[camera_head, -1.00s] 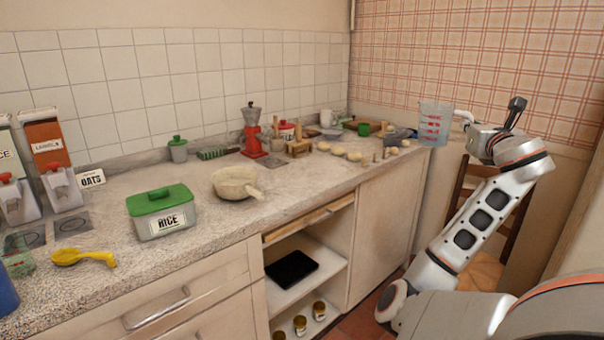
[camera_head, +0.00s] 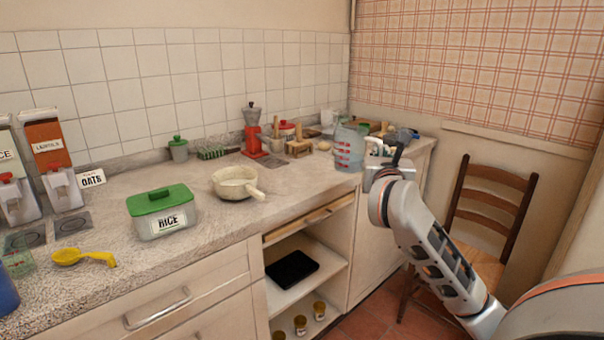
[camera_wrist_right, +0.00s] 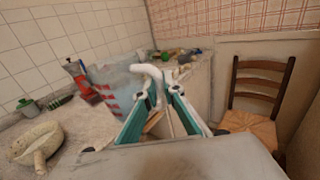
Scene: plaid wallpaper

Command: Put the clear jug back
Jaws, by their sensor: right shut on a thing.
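The clear jug (camera_head: 348,150) with red markings is at the right part of the counter in the head view, upright or nearly so. Its body and white handle also show in the right wrist view (camera_wrist_right: 118,88). My right gripper (camera_head: 376,152) is shut on the jug's handle; its two teal-edged fingers (camera_wrist_right: 160,112) stand either side of the handle in the wrist view. The jug appears at or just above the counter's front edge; I cannot tell whether it touches the counter. My left gripper is not in view.
The counter (camera_head: 300,180) holds a white pan (camera_head: 236,183), a green-lidded rice tin (camera_head: 162,212), a red grinder (camera_head: 253,135) and a small wooden stand (camera_head: 299,149). Potato-like items and other clutter lie behind the jug. A wooden chair (camera_head: 490,205) stands at the right. Counter between pan and jug is mostly clear.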

